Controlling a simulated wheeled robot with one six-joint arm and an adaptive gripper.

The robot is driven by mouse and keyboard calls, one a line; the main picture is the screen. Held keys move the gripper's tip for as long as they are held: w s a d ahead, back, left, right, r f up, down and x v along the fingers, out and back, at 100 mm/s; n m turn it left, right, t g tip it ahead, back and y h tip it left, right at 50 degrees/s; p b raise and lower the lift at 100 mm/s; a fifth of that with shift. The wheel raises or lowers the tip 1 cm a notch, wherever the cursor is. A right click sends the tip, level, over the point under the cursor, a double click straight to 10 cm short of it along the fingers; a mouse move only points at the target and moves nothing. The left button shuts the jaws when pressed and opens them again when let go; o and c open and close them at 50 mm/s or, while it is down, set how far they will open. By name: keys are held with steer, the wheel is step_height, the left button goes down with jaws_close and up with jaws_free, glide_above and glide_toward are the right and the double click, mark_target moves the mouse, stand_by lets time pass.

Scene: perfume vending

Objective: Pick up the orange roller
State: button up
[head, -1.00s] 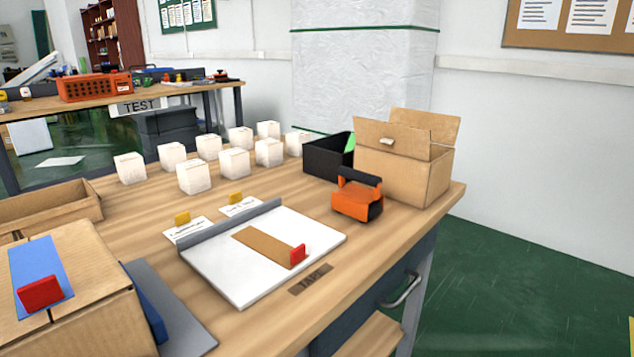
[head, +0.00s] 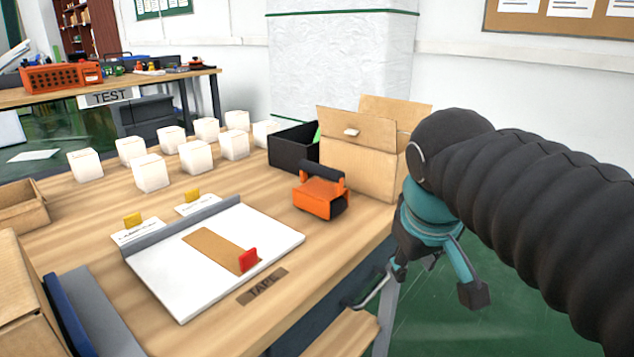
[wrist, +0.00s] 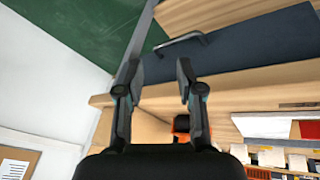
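The orange roller (head: 318,197) has an orange body and a black handle and roller. It sits on the wooden table near its right edge, in front of an open cardboard box. My gripper (head: 437,275) hangs at the table's right side, apart from the roller and to its right. In the wrist view my gripper (wrist: 161,72) has its two fingers spread with nothing between them. The orange roller also shows in the wrist view (wrist: 181,124), small and partly hidden behind the right finger.
The open cardboard box (head: 355,168) and a black bin (head: 290,150) stand behind the roller. A white board (head: 180,285) with a brown strip and red tab lies to its left. Several white cubes stand farther back. A drawer handle (wrist: 182,42) juts from the table's front.

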steer(key=w+a+r+n+h, duration=0.2)
steer(key=w+a+r+n, duration=0.2)
steer(key=w+a+r, duration=0.6)
steer(key=n+h, duration=0.1)
steer(key=n, duration=0.1)
glide_toward(317, 167)
steer(key=b+x, duration=0.1)
steer(key=x, duration=0.4)
steer(key=shift+f, duration=0.3)
steer(key=shift+b+x, duration=0.45)
steer(key=shift+x, duration=2.35)
steer(key=shift+w+d+r, duration=0.1)
steer(key=shift+d, duration=0.05)
steer(key=shift+c, duration=0.2)
jaws_close()
